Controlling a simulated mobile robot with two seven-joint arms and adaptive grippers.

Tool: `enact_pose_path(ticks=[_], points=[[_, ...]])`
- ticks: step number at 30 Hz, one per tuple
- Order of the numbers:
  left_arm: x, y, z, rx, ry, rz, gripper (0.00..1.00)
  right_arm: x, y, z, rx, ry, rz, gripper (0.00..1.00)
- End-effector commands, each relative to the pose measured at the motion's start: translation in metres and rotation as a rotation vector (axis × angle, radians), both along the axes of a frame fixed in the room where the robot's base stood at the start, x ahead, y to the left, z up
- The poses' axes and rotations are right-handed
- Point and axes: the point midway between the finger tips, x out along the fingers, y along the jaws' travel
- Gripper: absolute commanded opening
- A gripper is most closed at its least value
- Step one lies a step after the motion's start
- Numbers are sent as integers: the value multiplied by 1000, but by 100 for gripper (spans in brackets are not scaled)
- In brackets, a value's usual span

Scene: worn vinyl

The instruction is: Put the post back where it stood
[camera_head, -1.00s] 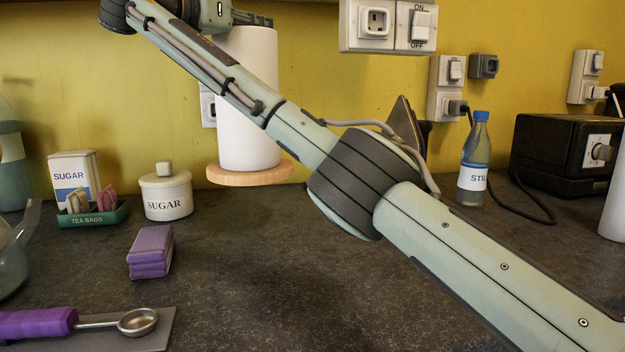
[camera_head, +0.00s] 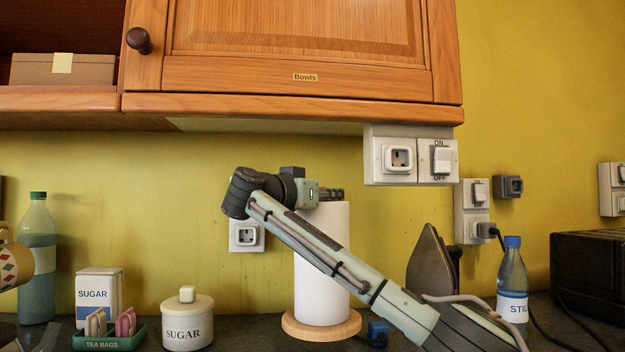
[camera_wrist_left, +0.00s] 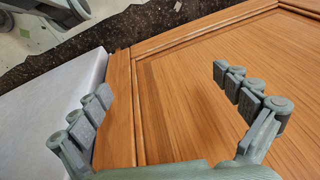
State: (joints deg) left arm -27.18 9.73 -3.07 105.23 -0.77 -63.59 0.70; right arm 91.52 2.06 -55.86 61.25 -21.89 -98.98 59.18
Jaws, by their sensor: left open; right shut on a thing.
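The post (camera_head: 322,270) is a white kitchen roll standing upright on a round wooden base (camera_head: 321,327), in the head view near the yellow wall. My right gripper (camera_head: 328,194) is shut on the post at its top, partly hidden behind my forearm, which crosses the roll diagonally. I cannot tell whether the base touches the worktop or hangs just above it. My left gripper (camera_wrist_left: 170,98) shows only in the left wrist view. It is open and empty, with wooden panelling beyond its fingers.
The sugar jar (camera_head: 188,322) and tea bag tray (camera_head: 110,338) stand left of the post. A small blue thing (camera_head: 378,333) is close to the base's right. An iron (camera_head: 432,265) and a bottle (camera_head: 512,282) are further right. A wall cupboard (camera_head: 300,50) hangs above.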

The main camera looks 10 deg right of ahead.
Motion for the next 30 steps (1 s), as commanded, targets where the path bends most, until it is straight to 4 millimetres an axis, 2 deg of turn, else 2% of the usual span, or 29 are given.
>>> enact_pose_path(ticks=[3,11,16,20,30], points=[[-2,0,-3,-3,5,1,100,6,-12,-2,-3,-10,2,0],[-1,0,-8,-4,3,1,100,9,-17,-12,-1,-11,3,0],[1,0,-10,-8,0,1,100,9,-17,-32,-3,-8,3,0],[-8,-1,-25,-6,18,-4,100,9,-17,-45,-2,-9,2,0],[-7,0,-25,-5,14,-4,100,9,-17,-48,-1,-11,3,0]])
